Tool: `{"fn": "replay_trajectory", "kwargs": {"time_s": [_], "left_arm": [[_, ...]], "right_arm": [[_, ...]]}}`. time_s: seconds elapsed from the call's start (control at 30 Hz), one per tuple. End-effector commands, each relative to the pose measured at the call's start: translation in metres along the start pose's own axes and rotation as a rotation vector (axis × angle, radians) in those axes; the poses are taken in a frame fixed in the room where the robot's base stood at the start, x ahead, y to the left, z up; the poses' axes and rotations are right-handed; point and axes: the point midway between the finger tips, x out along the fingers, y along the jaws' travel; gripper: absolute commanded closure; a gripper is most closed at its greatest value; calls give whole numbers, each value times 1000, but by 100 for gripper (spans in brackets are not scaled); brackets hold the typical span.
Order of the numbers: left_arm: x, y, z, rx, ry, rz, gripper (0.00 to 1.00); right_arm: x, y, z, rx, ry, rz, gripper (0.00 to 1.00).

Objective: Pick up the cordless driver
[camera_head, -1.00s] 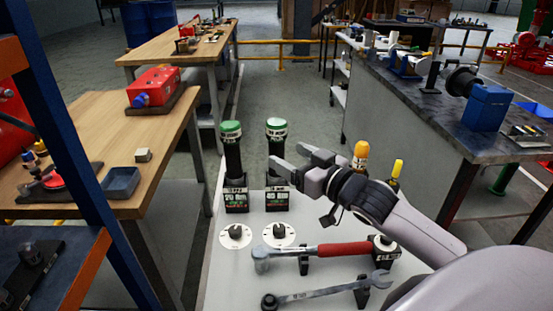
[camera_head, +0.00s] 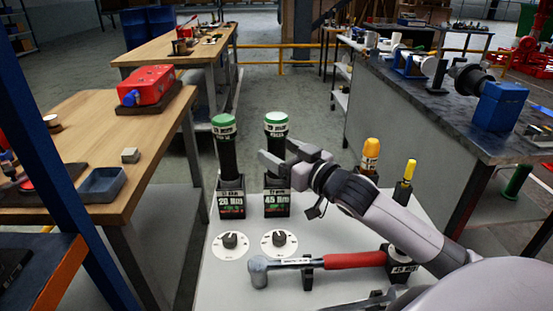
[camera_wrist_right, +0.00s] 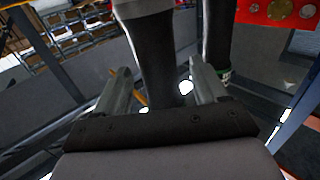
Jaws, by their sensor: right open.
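Two upright black cordless drivers with green tops stand in labelled black holders on the white bench top. The left driver (camera_head: 227,155) sits in the holder marked 20 Nm (camera_head: 231,203). The right driver (camera_head: 277,133) sits in the holder marked 45 Nm (camera_head: 277,203). My right gripper (camera_head: 276,152) is open at the right driver's handle, coming from the right. In the right wrist view, a dark handle (camera_wrist_right: 157,50) stands between the spread fingers of the gripper (camera_wrist_right: 162,88), and another dark handle (camera_wrist_right: 218,40) stands beyond the right finger. Contact cannot be told. My left gripper is not in view.
Yellow-topped tools (camera_head: 371,150) stand right of the gripper, partly behind my arm. Wooden tables (camera_head: 130,140) are at left, a dark-topped workbench (camera_head: 450,125) at right.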

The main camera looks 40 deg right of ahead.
Motion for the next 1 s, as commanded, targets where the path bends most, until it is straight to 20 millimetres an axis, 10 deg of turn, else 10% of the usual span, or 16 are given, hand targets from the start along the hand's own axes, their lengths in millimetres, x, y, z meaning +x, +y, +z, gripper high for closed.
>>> {"fn": "replay_trajectory", "kwargs": {"time_s": [0.63,0.87,1.0], "left_arm": [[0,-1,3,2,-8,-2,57],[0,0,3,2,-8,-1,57],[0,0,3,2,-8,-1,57]], "right_arm": [[35,0,2,0,0,-1,28],[35,0,2,0,0,-1,100],[35,0,-1,-1,7,-2,100]]}}
